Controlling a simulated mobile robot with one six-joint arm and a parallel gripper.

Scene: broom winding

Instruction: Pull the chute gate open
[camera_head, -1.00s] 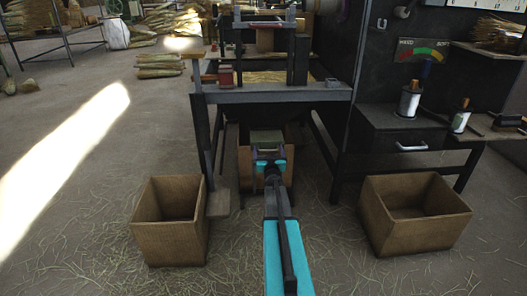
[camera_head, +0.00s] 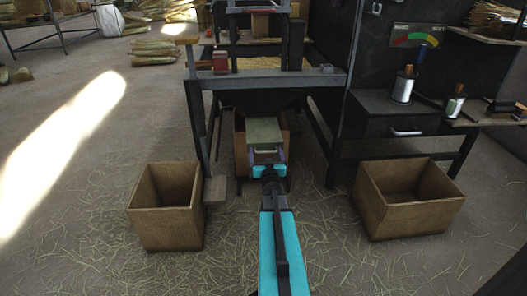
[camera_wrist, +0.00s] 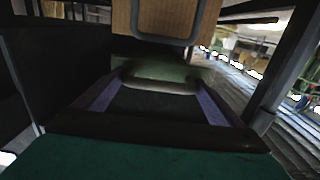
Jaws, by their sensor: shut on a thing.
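The chute gate (camera_head: 264,131) is a flat green plate that sticks out toward me from under the dark chute (camera_head: 270,102) of the bench. Its pale bar handle (camera_head: 265,150) is at the near edge. My gripper (camera_head: 266,155) is shut on this handle, with a purple finger on each side. In the wrist view the green gate (camera_wrist: 180,70) and its handle (camera_wrist: 160,85) lie between the ends of my fingers (camera_wrist: 158,92). The rear part of the gate is hidden under the chute.
A brown bin (camera_head: 241,152) stands under the chute, behind my gripper. Open brown boxes stand on the floor at left (camera_head: 166,222) and right (camera_head: 408,213). Bench legs flank the chute. A drawer desk (camera_head: 397,126) is at right. Straw litters the floor.

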